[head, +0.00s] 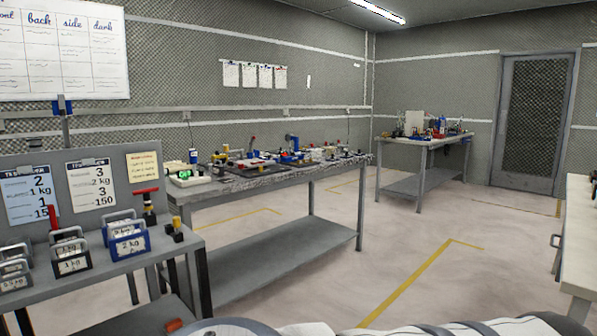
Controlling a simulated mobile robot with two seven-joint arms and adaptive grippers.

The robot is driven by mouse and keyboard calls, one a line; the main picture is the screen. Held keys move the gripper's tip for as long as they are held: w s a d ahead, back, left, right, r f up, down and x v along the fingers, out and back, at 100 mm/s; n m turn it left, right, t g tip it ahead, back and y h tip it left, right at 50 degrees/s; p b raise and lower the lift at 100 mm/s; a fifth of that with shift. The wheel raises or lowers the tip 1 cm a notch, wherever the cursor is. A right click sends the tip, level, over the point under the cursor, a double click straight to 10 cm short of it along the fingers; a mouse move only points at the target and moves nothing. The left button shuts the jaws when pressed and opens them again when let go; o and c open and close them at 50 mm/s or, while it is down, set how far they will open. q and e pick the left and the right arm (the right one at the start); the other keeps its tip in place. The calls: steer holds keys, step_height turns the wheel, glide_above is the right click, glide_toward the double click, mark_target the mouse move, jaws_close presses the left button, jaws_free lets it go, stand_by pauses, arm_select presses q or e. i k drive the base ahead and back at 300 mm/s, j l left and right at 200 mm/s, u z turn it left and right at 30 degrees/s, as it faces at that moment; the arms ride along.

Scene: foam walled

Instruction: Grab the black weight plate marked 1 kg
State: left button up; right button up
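A black weight plate that appears to be marked 1 kg (72,264) stands upright on the grey bench (150,262) at the lower left. It has a light label on its face and a grey handle on top. Another handled weight is close behind it and partly hidden. To its right stands a blue-framed weight marked 2 kg (130,245). To its left, at the picture edge, is another dark weight (14,282) whose marking is too small to read surely. Neither of my grippers is in view.
A grey panel with cards (88,185) rises behind the weights. Red-handled and yellow-and-black tools (148,208) stand right of them. A cluttered workbench (270,175) and a farther table (430,140) line the walls. A pale counter (578,250) is at right. The middle floor is clear.

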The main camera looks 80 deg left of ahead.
mark_target(69, 264)
steer(key=u, duration=4.05)
